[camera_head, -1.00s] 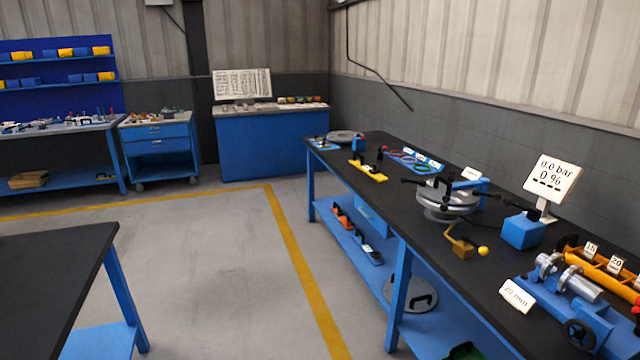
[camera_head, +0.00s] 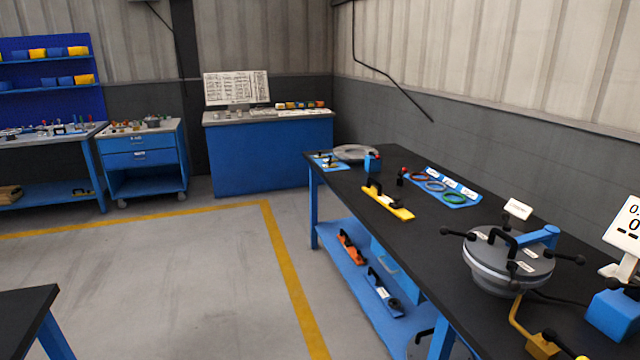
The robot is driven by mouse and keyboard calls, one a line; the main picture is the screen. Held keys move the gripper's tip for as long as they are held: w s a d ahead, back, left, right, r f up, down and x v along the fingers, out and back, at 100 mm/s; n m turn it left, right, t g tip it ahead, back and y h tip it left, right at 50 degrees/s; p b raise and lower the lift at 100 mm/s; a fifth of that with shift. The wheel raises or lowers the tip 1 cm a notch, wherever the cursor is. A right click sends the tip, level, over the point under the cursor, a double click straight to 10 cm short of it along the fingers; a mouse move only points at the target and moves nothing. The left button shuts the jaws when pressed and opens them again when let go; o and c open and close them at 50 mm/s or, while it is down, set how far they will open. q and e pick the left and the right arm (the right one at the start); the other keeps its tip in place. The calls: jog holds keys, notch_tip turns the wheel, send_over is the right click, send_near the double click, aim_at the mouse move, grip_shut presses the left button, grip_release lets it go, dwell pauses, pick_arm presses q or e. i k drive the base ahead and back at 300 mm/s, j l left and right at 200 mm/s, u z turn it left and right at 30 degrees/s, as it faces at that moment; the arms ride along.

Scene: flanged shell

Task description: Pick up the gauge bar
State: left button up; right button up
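A yellow bar (camera_head: 387,203) with a black handle and a white label lies flat on the dark bench top (camera_head: 340,188), near its left edge. It looks like the gauge bar, but its label is too small to read. Two similar handled bars, one orange (camera_head: 351,249) and one blue (camera_head: 382,293), lie on the blue lower shelf (camera_head: 345,283). Neither of my grippers is in view, and nothing is touching the yellow bar.
A round flanged shell (camera_head: 497,270) with black handles stands on the bench at right. A blue mat (camera_head: 441,187) with coloured rings lies behind the yellow bar. A blue cabinet (camera_head: 268,157) stands at the back. The floor (camera_head: 170,280) left of the bench is clear.

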aim_at(403, 215)
jog(key=i+z, duration=0.2)
jog(key=i, duration=0.2)
jog(key=i+j+z, duration=0.15)
jog(key=i, duration=0.25)
jog(key=i+j+z, duration=0.2)
jog(key=i, duration=0.2)
jog(key=i+j+z, duration=0.2)
jog(key=i+z, duration=0.2)
jog(key=i+j+z, duration=0.45)
jog(key=k+l, duration=0.1)
